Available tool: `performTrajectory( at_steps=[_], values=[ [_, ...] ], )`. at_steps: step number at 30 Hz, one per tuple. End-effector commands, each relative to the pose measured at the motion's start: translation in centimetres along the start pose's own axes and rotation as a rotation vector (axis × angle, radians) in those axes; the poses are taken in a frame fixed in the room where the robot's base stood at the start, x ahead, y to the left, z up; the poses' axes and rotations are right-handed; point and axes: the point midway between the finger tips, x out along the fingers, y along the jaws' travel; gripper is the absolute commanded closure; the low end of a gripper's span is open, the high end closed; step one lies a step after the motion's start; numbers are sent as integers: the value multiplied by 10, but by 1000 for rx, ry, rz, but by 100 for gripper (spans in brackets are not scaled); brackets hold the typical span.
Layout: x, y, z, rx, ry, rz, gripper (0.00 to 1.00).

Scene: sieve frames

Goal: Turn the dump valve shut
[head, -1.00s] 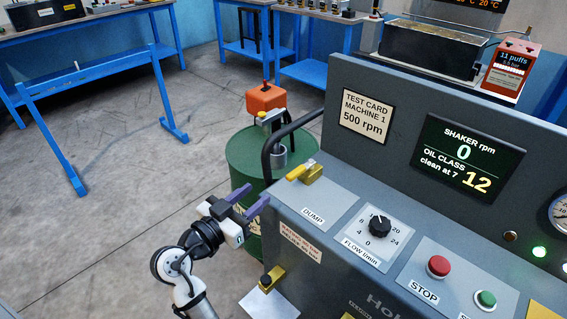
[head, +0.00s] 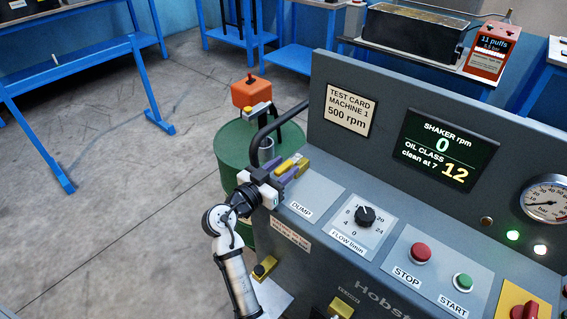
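The dump valve has a yellow lever (head: 287,165) on a brass body (head: 302,161), at the left end of the grey panel above the DUMP label (head: 301,210). The lever points from the body toward the lower left. My gripper (head: 283,170) is at the lever, its purple fingers apart on either side of it. The fingers look open; contact with the lever cannot be made out. The gripper partly hides the lever's near end.
A black tube rail (head: 262,140) curves up just behind the valve. A green drum (head: 228,140) with an orange-topped device (head: 250,93) stands behind left. The flow knob (head: 365,215), STOP button (head: 421,252) and START button (head: 463,281) lie to the right.

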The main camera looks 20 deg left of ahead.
Motion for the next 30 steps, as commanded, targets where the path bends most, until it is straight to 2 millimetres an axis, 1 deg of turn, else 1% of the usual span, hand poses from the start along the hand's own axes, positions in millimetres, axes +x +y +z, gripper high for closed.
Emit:
performTrajectory(
  at_steps=[3,11,20,21,30],
  values=[
    [6,0,0,-1,-1,0,60],
    [7,0,0,0,0,-1,60],
    [6,0,0,-1,0,0,98],
    [6,0,0,-1,0,0,100],
    [7,2,2,-2,-2,-18,100]
  ],
)
